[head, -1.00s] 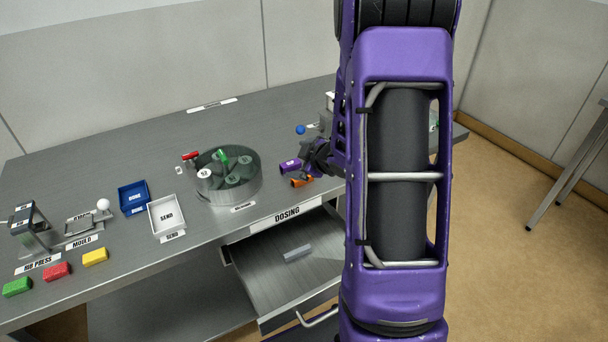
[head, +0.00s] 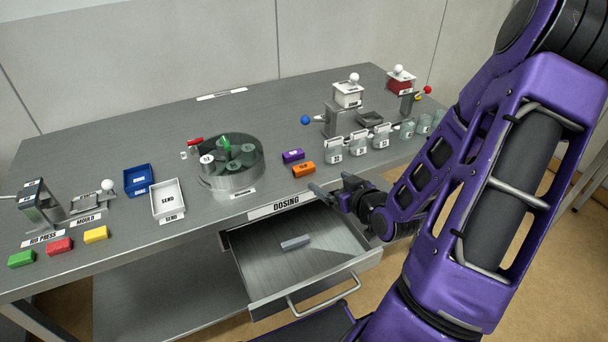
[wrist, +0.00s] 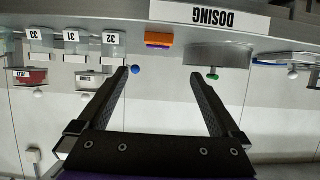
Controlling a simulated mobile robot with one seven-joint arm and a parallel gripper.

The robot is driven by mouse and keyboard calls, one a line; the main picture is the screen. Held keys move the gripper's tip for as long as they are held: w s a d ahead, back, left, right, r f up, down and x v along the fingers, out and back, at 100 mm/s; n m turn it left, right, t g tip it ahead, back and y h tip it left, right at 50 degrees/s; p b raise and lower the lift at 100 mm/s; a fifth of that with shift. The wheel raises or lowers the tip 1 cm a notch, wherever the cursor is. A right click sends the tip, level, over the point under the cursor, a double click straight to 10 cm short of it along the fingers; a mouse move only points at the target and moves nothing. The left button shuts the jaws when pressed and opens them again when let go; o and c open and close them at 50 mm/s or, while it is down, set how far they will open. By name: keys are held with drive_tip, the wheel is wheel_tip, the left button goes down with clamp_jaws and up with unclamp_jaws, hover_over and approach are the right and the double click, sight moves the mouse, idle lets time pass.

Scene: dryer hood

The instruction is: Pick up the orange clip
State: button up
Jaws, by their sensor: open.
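The orange clip (head: 303,170) lies on the grey table near its front edge, just in front of the purple clip (head: 293,156). The orange clip also shows in the wrist view (wrist: 158,38), upside down near the top, with the purple one partly hidden behind it. My gripper (head: 329,188) is open and empty, in front of the table edge above the drawer side. It is to the right of and nearer than the orange clip, apart from it. In the wrist view its two fingers (wrist: 163,80) are spread wide with nothing between them at the tips.
An open drawer (head: 300,262) holding a grey block juts out below the DOSING label. A round carousel (head: 229,172) stands left of the clips. Several labelled jars (head: 358,143) and a dispenser (head: 343,116) stand to the right. The table behind the clips is mostly clear.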

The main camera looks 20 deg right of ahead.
drive_tip(key=f+b, duration=0.1)
drive_tip(key=b, duration=0.3)
approach(305, 168)
drive_tip(key=x, duration=0.4)
drive_tip(key=shift+w+a+r, duration=0.1)
drive_tip(key=shift+a+r, duration=0.1)
drive_tip(key=shift+r, duration=0.1)
drive_tip(key=shift+f+b+x, duration=0.15)
drive_tip(key=shift+x, duration=1.2)
drive_tip(key=shift+f+b+x, duration=0.1)
drive_tip(key=shift+b+x, duration=0.05)
drive_tip(key=shift+x, duration=1.2)
drive_tip(key=shift+d, duration=0.2)
drive_tip(key=shift+c, duration=0.2)
